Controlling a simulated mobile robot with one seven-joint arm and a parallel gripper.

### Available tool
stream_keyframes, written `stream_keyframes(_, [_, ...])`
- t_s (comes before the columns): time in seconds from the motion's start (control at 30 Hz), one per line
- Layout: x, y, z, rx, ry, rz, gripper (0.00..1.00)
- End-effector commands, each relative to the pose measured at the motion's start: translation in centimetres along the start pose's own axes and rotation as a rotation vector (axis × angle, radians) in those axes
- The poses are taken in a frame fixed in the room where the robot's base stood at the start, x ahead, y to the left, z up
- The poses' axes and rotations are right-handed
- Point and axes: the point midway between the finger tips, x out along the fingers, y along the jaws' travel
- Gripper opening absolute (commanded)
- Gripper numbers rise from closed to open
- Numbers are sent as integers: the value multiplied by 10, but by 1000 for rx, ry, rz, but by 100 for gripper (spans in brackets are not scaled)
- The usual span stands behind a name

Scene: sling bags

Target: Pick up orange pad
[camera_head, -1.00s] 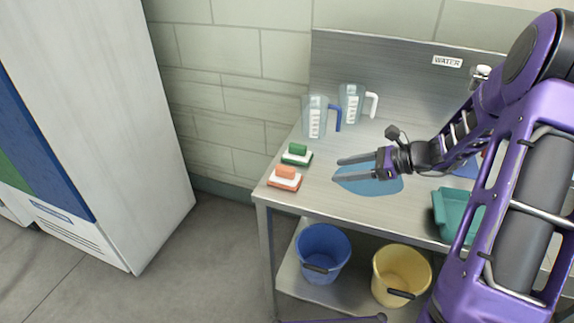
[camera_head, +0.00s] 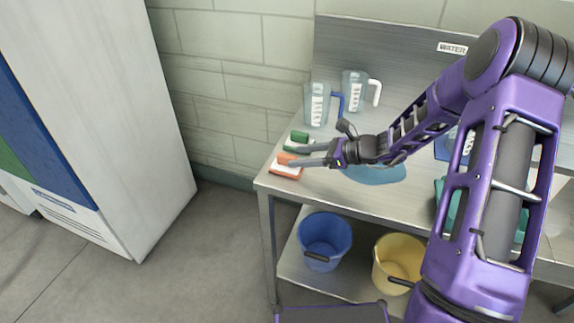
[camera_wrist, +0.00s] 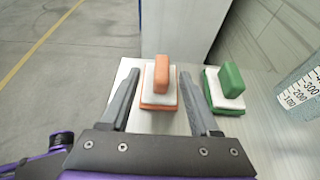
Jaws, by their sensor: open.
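The orange pad (camera_head: 286,169) has an orange base, a white layer and an orange handle block, and lies at the left front corner of the steel table. In the wrist view the orange pad (camera_wrist: 161,82) shows between my two fingers, beyond the palm. My gripper (camera_head: 291,155) is open and empty, its fingers reaching over the pad in the head view and partly hiding it.
A green pad (camera_wrist: 226,88) stands close to the right finger in the wrist view. Two measuring jugs, one with a blue handle (camera_head: 318,104) and one with a white handle (camera_head: 354,92), stand behind. A blue puddle-like patch (camera_head: 375,174) lies under my arm. Buckets (camera_head: 325,240) stand on the lower shelf.

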Motion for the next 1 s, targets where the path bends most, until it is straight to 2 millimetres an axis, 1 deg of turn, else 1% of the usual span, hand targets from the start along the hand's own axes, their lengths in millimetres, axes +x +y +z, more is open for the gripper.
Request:
stream_keyframes(0.3, [44,-2,-2,-1,-1,2,62])
stream_keyframes(0.4, [49,-2,-2,0,0,1,62])
stream_keyframes(0.57, [48,-3,-2,0,0,0,62])
stream_keyframes(0.67, [48,-2,-2,0,0,0,46])
stream_keyframes(0.7, [48,-2,-2,0,0,0,39])
stream_keyframes(0.77, [48,-2,-2,0,0,0,28])
stream_keyframes(0.9, [48,-2,-2,0,0,0,3])
stream_keyframes(0.93, [48,-2,-2,0,0,0,0])
stream_keyframes(1.0, [48,-2,-2,0,0,0,0])
